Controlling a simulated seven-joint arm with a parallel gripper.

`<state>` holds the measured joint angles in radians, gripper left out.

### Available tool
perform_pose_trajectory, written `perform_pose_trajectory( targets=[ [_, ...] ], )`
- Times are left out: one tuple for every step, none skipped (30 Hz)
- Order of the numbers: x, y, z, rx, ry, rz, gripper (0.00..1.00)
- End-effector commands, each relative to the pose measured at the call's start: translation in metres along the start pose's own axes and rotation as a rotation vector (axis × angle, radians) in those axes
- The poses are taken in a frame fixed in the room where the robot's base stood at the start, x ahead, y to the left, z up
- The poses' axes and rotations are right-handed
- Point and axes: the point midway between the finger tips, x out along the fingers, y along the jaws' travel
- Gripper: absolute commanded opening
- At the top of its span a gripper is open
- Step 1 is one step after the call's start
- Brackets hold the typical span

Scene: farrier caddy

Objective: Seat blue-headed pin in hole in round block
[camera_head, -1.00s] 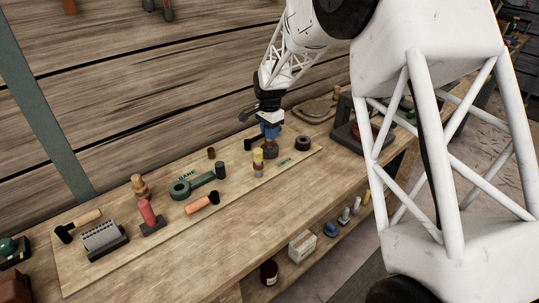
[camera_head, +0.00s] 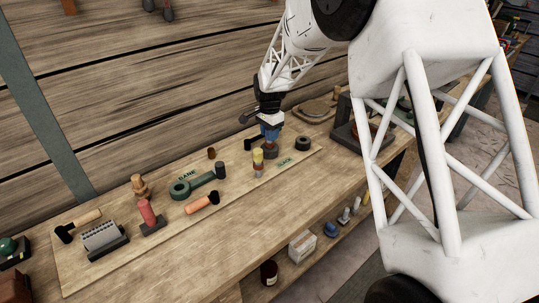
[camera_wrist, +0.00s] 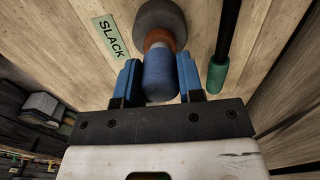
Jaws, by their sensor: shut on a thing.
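My gripper (camera_wrist: 158,66) has its blue fingers closed on the sides of the blue-headed pin (camera_wrist: 160,80), seen in the wrist view. An orange-brown part of the pin (camera_wrist: 158,37) shows between the blue head and the grey round block (camera_wrist: 160,13). The pin lines up with the block; how deep its tip sits, and the hole itself, are hidden. In the head view my gripper (camera_head: 270,133) is directly above the round block (camera_head: 271,153), which stands on the board.
A yellow-topped peg (camera_head: 258,160) stands just left of the block, and a dark ring (camera_head: 303,143) lies to its right. A green-ended dark rod (camera_wrist: 217,76) is close to my right finger. The SLACK label (camera_wrist: 110,38) lies flat. The front bench strip is clear.

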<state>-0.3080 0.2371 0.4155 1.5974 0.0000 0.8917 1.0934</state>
Motion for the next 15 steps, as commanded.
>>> perform_pose_trajectory(
  targets=[
    [-0.0004, -0.0001, -0.0001, 0.000, 0.000, 0.000, 0.00],
    [-0.0004, -0.0001, -0.0001, 0.000, 0.000, 0.000, 0.00],
    [-0.0003, -0.0001, 0.0000, 0.000, 0.000, 0.000, 0.00],
    [-0.0003, -0.0001, 0.0000, 0.000, 0.000, 0.000, 0.36],
    [-0.0003, -0.0001, 0.0000, 0.000, 0.000, 0.000, 0.41],
    [-0.0003, -0.0001, 0.0000, 0.000, 0.000, 0.000, 0.47],
    [-0.0003, -0.0001, -0.0001, 0.000, 0.000, 0.000, 0.52],
    [-0.0003, -0.0001, -0.0001, 0.000, 0.000, 0.000, 0.56],
    [-0.0003, -0.0001, 0.0000, 0.000, 0.000, 0.000, 0.63],
    [-0.0003, -0.0001, 0.0000, 0.000, 0.000, 0.000, 0.65],
    [-0.0002, -0.0001, 0.0000, 0.000, 0.000, 0.000, 0.65],
    [-0.0002, -0.0001, 0.0000, 0.000, 0.000, 0.000, 0.65],
    [-0.0002, -0.0001, 0.0000, 0.000, 0.000, 0.000, 0.65],
    [-0.0001, 0.0000, 0.0000, 0.000, 0.000, 0.000, 0.65],
    [-0.0001, 0.0000, 0.0000, 0.000, 0.000, 0.000, 0.65]
  ],
)
